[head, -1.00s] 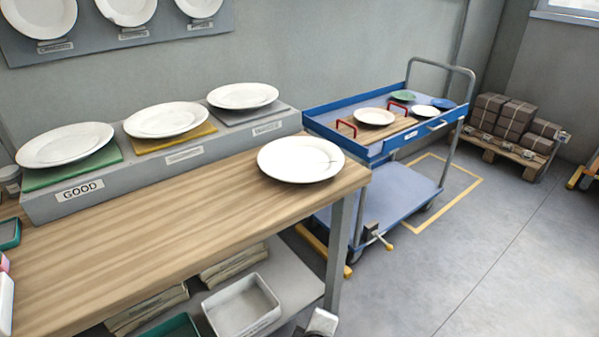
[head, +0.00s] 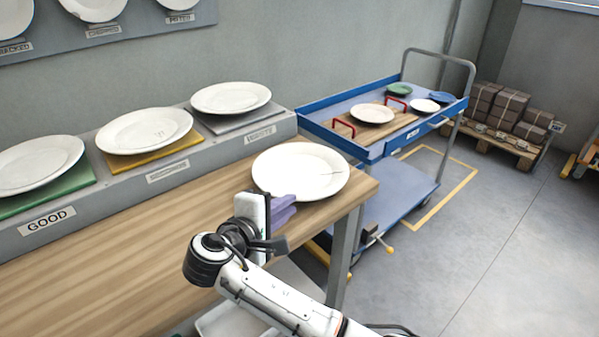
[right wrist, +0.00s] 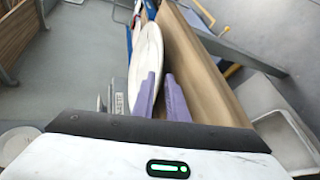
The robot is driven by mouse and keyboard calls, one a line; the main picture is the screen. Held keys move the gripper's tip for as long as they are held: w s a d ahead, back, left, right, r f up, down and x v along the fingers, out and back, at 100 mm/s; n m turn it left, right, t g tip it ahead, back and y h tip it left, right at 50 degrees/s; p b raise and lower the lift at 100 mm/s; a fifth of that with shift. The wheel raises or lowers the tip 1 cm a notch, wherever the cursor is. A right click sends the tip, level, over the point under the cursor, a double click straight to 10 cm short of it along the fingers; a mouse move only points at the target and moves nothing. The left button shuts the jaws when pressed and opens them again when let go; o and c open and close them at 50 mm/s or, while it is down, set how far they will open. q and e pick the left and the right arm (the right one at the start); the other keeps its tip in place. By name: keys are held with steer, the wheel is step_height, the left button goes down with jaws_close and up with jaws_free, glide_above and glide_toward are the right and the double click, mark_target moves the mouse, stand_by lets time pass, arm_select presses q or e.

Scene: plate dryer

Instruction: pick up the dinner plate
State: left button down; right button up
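A white dinner plate (head: 305,170) with a dark crack-like line at its right side lies on the wooden table (head: 150,235) near its right end. It also shows in the right wrist view (right wrist: 147,50), seen nearly edge-on. My right gripper (head: 285,207) is at the plate's near-left rim, its purple fingers low over the table. In the right wrist view the two fingers (right wrist: 163,90) stand apart with a gap between them, pointing towards the plate. I cannot tell whether a finger touches the rim. My left gripper is not in view.
Three white plates stand on a grey ledge with green, yellow and grey pads, behind the table; one label reads GOOD (head: 47,220). A blue trolley (head: 385,155) carries several plates beyond the table. Stacked brown boxes (head: 510,112) sit on a pallet at the back right.

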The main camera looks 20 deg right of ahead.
mark_target(299, 198)
steer(key=x, duration=0.6)
steer(key=shift+s+d+r, duration=0.1)
jaws_close()
steer(key=shift+s, duration=0.1)
stand_by(1.0)
